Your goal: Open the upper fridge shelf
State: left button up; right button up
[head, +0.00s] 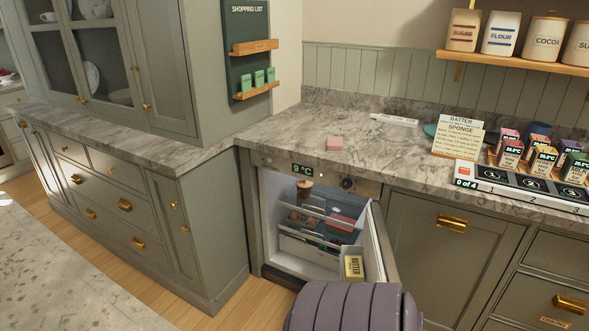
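The small fridge (270,215) is built in under the counter, with a display reading 9 °C (303,170) above its opening. Its door (385,248) stands open, swung out to the right. Inside, an upper shelf or drawer (312,210) with a pale front edge sits above a lower one (308,247). A brown-topped jar (304,188) and a reddish item (341,222) are inside. I cannot tell how far the upper shelf is drawn out. A yellow butter pack (354,267) is at the door's lower part. Neither of my grippers is in view.
A ribbed purple-grey rounded shape fills the bottom centre, in front of the fridge. Cabinets flank the fridge on both sides. Wooden floor (262,290) is clear at the front left.

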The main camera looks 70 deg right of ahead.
aim_at(300, 210)
jog(key=i+l+z, duration=0.1)
jog(key=i+z, duration=0.65)
jog(key=i+j+z, duration=0.1)
jog(key=i+z, duration=0.3)
jog(key=i+j+z, duration=0.2)
jog(key=z, duration=0.2)
jog(key=i+l+z, duration=0.2)
jog(key=z, duration=0.2)
jog(key=i+z, duration=0.7)
jog(key=z, duration=0.15)
jog(key=i+j+z, duration=0.1)
jog(key=i+z, duration=0.3)
jog(key=k, duration=0.05)
